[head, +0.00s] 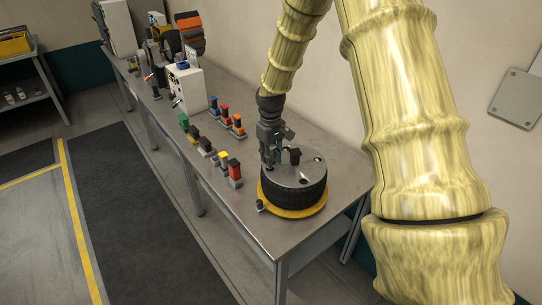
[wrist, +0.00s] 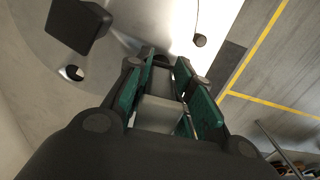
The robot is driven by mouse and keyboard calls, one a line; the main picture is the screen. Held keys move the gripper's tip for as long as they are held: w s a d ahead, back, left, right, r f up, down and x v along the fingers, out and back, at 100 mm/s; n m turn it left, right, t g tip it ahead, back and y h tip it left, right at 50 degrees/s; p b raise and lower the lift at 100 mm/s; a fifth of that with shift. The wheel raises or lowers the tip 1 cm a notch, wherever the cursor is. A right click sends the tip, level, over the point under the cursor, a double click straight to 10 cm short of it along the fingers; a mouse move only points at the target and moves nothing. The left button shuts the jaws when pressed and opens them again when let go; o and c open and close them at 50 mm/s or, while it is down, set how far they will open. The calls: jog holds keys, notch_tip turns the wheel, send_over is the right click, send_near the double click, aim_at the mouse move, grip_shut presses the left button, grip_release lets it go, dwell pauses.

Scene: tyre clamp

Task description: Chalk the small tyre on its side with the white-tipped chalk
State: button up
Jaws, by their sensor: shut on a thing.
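The small tyre (head: 300,196) is black with a grey metal disc on top and lies flat on a yellow ring (head: 297,213) near the bench's front end. My gripper (head: 270,160) points down at the left edge of the tyre and hides part of it. In the wrist view my gripper (wrist: 165,90), with green finger pads, is shut on a pale grey block (wrist: 158,112). The block's far end is hidden, so I cannot tell a white tip or whether it touches the tyre.
Several colour-topped blocks, including a red one (head: 235,172), stand in rows on the bench (head: 250,222) left of the tyre. A white box machine (head: 187,88) stands farther back. A black knob (wrist: 78,25) rises near the fingers. The wall is close behind.

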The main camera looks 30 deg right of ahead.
aim_at(271, 146)
jog(key=shift+f, duration=0.35)
dwell(1.9)
jog(key=shift+r, duration=0.15)
jog(key=shift+r+p, duration=1.95)
jog(key=shift+r, duration=0.45)
jog(key=shift+f, duration=0.15)
